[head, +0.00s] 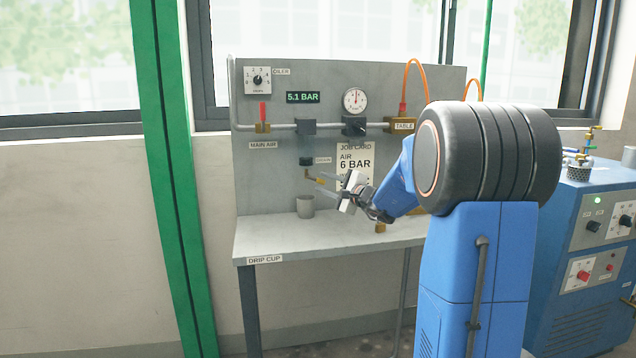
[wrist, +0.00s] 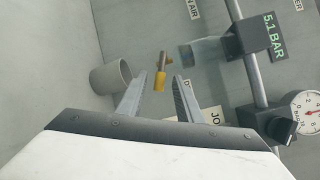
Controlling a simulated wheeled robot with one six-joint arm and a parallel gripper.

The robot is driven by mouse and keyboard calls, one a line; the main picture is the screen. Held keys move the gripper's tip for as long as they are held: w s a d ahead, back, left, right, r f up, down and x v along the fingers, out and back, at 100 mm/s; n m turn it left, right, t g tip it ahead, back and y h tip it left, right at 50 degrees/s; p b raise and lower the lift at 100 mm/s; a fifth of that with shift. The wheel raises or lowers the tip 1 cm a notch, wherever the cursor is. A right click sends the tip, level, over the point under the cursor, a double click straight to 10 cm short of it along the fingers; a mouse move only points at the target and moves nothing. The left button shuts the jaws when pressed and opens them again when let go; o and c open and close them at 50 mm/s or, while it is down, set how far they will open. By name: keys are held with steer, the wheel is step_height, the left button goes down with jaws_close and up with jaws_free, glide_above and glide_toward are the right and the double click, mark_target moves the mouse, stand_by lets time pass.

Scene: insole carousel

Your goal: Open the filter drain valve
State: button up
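The filter drain valve (head: 313,178) is a small brass fitting with a yellow handle, under the dark filter bowl (head: 306,161) on the grey panel. In the wrist view the drain valve (wrist: 160,84) shows as a grey stem with a yellow part, lying in the gap between my fingertips. My gripper (head: 322,180) is open, with its fingers pointing at the valve. In the wrist view the gripper's fingers (wrist: 161,80) stand apart on either side of the valve. I cannot tell whether either finger touches it.
A grey drip cup (head: 305,207) stands on the bench (head: 275,238) below the valve. Above are the main air valve (head: 263,113) with a red handle, a 5.1 BAR display (head: 303,97), a gauge (head: 355,100) and a regulator (head: 354,126). A job card (head: 356,160) reads 6 BAR.

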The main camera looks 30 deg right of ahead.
mark_target(320, 181)
steer(key=shift+w+a, duration=0.2)
steer(key=shift+w, duration=0.8)
steer(key=shift+w+a, duration=0.2)
steer(key=shift+w, duration=0.8)
jaws_close()
